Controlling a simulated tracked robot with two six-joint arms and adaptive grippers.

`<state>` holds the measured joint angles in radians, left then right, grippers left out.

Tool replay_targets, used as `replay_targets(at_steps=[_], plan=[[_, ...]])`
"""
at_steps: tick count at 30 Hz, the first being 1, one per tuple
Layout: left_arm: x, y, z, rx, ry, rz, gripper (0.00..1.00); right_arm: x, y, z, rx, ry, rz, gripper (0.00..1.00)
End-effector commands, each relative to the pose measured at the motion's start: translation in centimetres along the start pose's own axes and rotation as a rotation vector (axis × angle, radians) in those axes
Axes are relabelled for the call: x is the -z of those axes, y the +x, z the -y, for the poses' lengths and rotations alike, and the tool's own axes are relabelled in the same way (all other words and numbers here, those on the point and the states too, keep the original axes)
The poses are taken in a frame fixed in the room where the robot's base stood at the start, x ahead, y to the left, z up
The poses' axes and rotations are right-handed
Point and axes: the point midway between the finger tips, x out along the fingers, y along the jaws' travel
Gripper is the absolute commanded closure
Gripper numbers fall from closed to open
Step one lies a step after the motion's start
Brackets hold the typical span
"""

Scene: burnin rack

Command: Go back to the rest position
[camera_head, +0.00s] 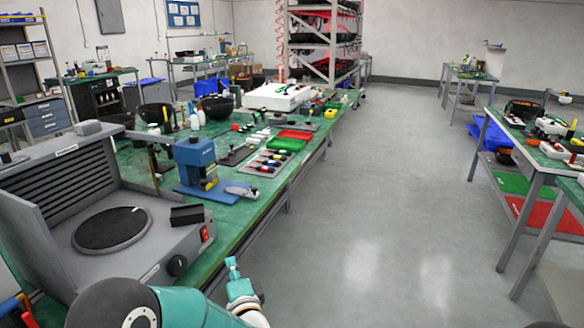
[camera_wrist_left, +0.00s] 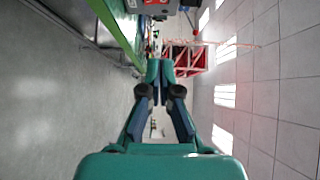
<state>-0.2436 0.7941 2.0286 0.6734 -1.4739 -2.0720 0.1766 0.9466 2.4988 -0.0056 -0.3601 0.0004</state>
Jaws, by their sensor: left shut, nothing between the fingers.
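My left gripper (camera_head: 232,264) shows low in the middle of the head view, at the end of my teal arm. It is over the floor, to the right of the green workbench's front edge and apart from it. In the left wrist view my left gripper (camera_wrist_left: 160,70) has its fingertips together, with nothing between them. My right gripper shows in neither view.
The long green workbench (camera_head: 232,222) runs away on the left. It carries a grey hot-plate unit (camera_head: 150,235), a blue press (camera_head: 197,165) and a green tray (camera_head: 286,144). Another bench (camera_head: 535,158) stands at the right. The grey floor (camera_head: 385,220) between them is clear.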

Motion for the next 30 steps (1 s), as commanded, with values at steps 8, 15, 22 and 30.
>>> replay_targets(at_steps=[8,15,22,30], plan=[[-0.1,-3.2,-10.1,-0.425,-0.416,-0.132,1.00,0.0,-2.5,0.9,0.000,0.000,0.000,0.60],[-2.8,-14.0,-20.3,-1.042,-0.890,0.082,1.00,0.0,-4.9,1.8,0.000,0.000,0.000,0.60],[-6.6,-26.4,-23.9,-1.473,-1.143,0.568,1.00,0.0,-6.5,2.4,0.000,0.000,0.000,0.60],[-8.7,-32.1,-24.1,-1.607,-1.197,0.865,1.00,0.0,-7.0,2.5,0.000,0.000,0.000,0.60]])
